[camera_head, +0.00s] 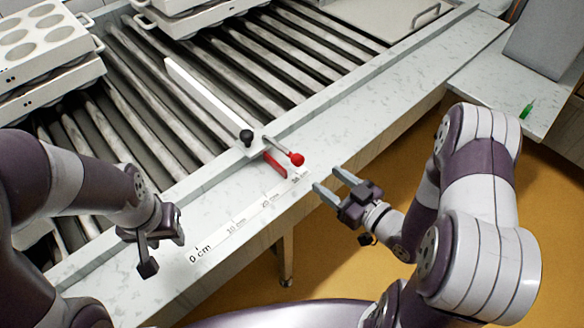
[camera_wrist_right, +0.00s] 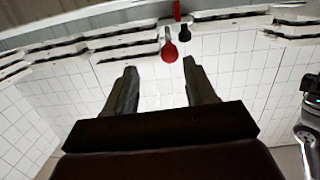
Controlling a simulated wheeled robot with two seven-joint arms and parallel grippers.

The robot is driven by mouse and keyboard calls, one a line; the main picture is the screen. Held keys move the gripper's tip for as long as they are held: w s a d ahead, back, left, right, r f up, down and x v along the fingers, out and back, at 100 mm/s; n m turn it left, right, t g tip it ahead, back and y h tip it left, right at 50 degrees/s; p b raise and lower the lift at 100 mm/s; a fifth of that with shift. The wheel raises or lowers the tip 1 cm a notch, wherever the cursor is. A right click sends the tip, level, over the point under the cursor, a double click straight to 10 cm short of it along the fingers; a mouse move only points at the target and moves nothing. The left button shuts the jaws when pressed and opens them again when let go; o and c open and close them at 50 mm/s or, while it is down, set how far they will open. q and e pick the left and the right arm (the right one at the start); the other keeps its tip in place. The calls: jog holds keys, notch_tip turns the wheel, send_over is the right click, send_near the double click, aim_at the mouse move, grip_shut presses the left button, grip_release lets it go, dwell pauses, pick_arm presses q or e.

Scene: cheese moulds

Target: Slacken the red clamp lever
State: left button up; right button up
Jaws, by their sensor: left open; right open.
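The clamp lever is a thin metal rod with a red ball knob (camera_head: 297,159), above a red bar (camera_head: 275,165) at the front edge of the conveyor. A black knob (camera_head: 246,136) sits just left of it at the end of a white fence bar (camera_head: 205,96). My right gripper (camera_head: 330,179) is open and empty, a little right of and below the red knob, apart from it. In the right wrist view the red knob (camera_wrist_right: 169,50) shows beyond the open fingers, with the black knob (camera_wrist_right: 186,57) beside it. My left gripper (camera_head: 147,252) is near the ledge's left part; its fingers show edge-on.
A marbled ledge (camera_head: 225,205) with a centimetre scale runs along the conveyor's front. Metal rollers (camera_head: 300,60) lie behind it. White mould trays (camera_head: 50,60) are stacked at the upper left. A small green item (camera_head: 526,111) lies on the right counter (camera_head: 490,85).

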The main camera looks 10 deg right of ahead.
aim_at(293, 155)
jog(key=shift+t+y, duration=0.5)
jog(key=x, duration=0.7)
jog(key=a+x, duration=0.1)
jog(key=x, duration=0.3)
jog(key=shift+a+r, duration=0.2)
jog(key=shift+r, duration=0.05)
jog(key=shift+s, duration=0.1)
grip_shut()
